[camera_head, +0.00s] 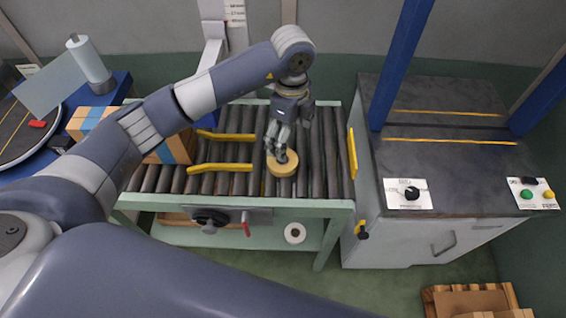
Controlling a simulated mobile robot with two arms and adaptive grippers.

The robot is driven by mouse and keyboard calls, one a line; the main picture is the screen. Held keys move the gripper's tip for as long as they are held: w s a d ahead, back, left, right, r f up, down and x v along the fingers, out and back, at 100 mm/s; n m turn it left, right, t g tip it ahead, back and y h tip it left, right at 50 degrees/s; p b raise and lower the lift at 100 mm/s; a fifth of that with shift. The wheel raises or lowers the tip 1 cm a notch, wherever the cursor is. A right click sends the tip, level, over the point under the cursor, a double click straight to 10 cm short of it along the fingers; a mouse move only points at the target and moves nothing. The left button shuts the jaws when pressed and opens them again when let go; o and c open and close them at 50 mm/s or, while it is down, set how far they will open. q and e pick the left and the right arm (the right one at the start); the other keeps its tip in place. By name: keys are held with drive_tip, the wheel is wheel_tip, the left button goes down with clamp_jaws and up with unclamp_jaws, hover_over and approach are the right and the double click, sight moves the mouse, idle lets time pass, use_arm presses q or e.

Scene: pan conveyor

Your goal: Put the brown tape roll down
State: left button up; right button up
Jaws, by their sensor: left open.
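The brown tape roll (283,168), tan with a dark centre, lies flat on the rollers of the conveyor (317,160), near its front right part. My left gripper (281,154) points down at the roll from above. Its fingers are open at the roll's centre and hide part of the roll. I cannot tell whether the fingers touch it. My right gripper is not in view.
Yellow guide rails (221,167) lie left of the roll, and a yellow stop bar (352,153) stands at the conveyor's right end. Cardboard boxes (176,147) sit at the left. A white roll (295,233) lies on the lower shelf. A grey machine (440,178) with blue posts stands right.

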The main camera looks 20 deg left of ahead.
use_arm(q)
hover_over(289, 161)
wheel_tip(289, 161, down, 4)
drive_tip(key=shift+f, duration=0.25)
drive_tip(key=f, duration=0.1)
drive_tip(key=f+p, duration=0.1)
drive_tip(key=f, duration=0.3)
drive_tip(key=shift+s+a+p, duration=0.2)
drive_tip(key=shift+a+p, duration=0.1)
drive_tip(key=shift+p, duration=0.05)
drive_tip(key=shift+f, duration=0.15)
drive_tip(key=c, duration=1.3)
drive_tip(key=shift+o, duration=0.2)
drive_tip(key=shift+r, duration=0.45)
wheel_tip(289, 161, up, 2)
drive_tip(key=shift+w+r+b, duration=0.1)
drive_tip(key=shift+r+b, duration=0.15)
drive_tip(key=shift+b, duration=0.3)
drive_tip(key=s+a+r+b, duration=0.1)
drive_tip(key=s+b, duration=0.1)
drive_tip(key=s, duration=1.4)
drive_tip(key=shift+r, duration=0.35)
